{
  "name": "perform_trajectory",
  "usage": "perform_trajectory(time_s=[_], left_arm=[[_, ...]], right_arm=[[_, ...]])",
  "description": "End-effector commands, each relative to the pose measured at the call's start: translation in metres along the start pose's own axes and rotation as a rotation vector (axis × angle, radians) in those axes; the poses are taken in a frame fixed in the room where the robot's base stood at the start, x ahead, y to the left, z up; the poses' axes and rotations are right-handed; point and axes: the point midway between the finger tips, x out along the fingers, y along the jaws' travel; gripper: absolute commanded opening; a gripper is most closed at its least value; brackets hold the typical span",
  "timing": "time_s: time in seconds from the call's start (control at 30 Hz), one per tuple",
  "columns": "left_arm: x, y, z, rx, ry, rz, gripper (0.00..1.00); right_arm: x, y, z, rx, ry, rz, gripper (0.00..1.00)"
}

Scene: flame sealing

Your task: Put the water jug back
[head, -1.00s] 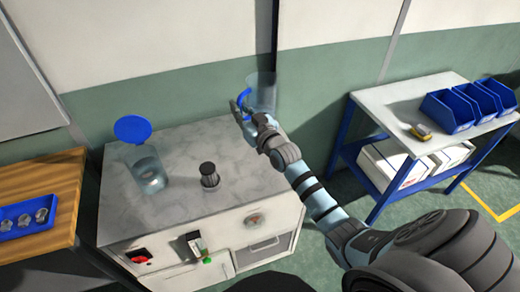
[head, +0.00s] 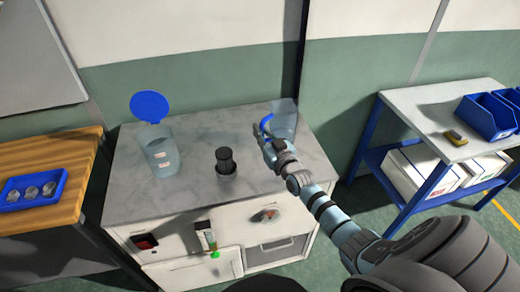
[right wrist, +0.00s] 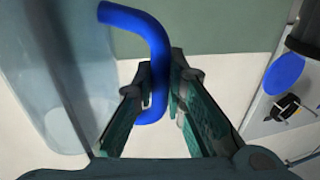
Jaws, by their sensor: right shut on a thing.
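The water jug (head: 285,115) is clear with a blue handle, at the back right corner of the machine's grey top. My right gripper (head: 268,143) is shut on its handle. In the right wrist view the blue handle (right wrist: 152,50) passes between the fingers, and the clear jug wall (right wrist: 55,75) fills the left side. I cannot tell whether the jug's base touches the top. My left gripper is not in view.
A clear container (head: 161,152) with a raised blue lid (head: 149,106) stands on the machine top (head: 195,180), left of a black knob-like part (head: 225,161). A wooden table (head: 60,150) is at left, and a white-topped table (head: 425,115) with blue bins is at right.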

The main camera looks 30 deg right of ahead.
Motion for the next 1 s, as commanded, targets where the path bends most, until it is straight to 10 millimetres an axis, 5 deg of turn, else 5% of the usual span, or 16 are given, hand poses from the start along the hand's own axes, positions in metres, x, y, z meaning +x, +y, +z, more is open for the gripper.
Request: perform_trajectory(time_s=[0.2,0.57,0.6,0.7,1.0], left_arm=[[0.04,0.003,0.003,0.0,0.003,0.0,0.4],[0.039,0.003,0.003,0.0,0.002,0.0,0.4],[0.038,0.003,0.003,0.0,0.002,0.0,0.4],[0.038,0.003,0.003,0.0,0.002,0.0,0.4],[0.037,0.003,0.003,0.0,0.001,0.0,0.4]], right_arm=[[-0.002,0.002,0.041,0.0,0.001,0.005,0.0],[-0.002,0.003,0.04,0.0,0.001,0.005,0.0],[-0.002,0.003,0.041,0.001,-0.001,0.005,0.15],[-0.002,0.003,0.04,0.001,-0.001,0.005,0.31],[-0.002,0.003,0.039,0.001,0.0,0.005,0.32]])
